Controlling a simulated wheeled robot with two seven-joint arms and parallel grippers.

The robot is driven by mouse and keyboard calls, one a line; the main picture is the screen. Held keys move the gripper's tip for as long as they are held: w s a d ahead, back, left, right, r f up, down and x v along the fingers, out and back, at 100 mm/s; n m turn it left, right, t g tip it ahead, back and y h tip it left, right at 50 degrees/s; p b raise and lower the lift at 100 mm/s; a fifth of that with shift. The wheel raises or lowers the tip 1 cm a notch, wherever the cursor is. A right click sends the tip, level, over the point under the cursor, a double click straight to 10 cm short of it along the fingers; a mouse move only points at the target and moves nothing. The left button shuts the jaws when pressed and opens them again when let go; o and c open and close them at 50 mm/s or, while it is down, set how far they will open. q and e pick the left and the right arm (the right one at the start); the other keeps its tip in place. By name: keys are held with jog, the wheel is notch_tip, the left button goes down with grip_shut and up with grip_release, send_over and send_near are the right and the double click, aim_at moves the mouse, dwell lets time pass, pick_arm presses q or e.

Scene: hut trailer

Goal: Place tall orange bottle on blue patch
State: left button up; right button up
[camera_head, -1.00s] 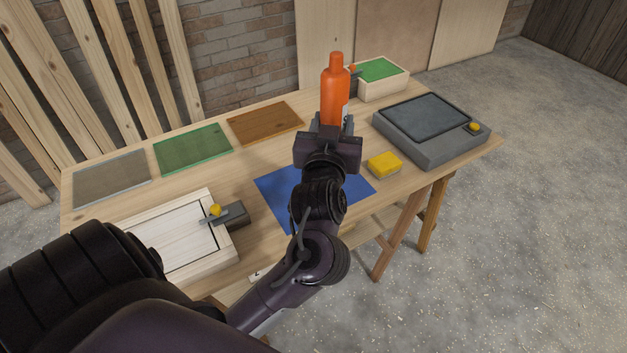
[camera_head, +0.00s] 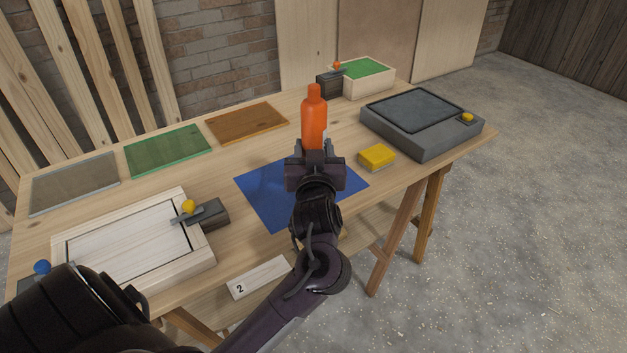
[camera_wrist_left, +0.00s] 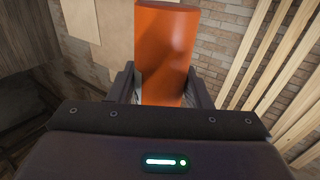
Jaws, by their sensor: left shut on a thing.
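The tall orange bottle (camera_head: 314,118) is upright in my left gripper (camera_head: 315,150), whose jaws are shut on its lower part. It also shows between the fingers in the left wrist view (camera_wrist_left: 164,55). The blue patch (camera_head: 262,198) lies flat on the wooden table. In the head view the gripper and wrist cover part of the patch, and the bottle appears just beyond its far edge. The bottle's base is hidden by the gripper, so I cannot tell its height above the table. My right gripper is not in view.
A yellow block (camera_head: 377,156) sits right of the patch, with a grey flat-topped box (camera_head: 420,128) beyond. A wooden box with a green top (camera_head: 366,80) stands at the back. A framed wooden box (camera_head: 135,240) is at left. Green (camera_head: 168,150) and brown (camera_head: 246,122) panels lie behind.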

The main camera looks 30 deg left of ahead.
pick_arm(q)
jog(key=shift+f+b, duration=0.5)
jog(key=shift+f, duration=2.95)
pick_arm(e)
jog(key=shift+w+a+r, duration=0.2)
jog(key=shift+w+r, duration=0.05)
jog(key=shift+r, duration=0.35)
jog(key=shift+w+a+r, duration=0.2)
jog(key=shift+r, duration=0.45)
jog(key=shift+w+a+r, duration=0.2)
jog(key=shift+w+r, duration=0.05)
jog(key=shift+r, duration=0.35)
pick_arm(q)
jog(key=shift+f, duration=0.1)
jog(key=o, duration=1.2)
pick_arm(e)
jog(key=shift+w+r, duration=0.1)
pick_arm(q)
jog(key=shift+s+d, duration=0.2)
jog(key=shift+s, duration=0.05)
jog(key=v, duration=1.1)
jog(key=shift+s, duration=0.25)
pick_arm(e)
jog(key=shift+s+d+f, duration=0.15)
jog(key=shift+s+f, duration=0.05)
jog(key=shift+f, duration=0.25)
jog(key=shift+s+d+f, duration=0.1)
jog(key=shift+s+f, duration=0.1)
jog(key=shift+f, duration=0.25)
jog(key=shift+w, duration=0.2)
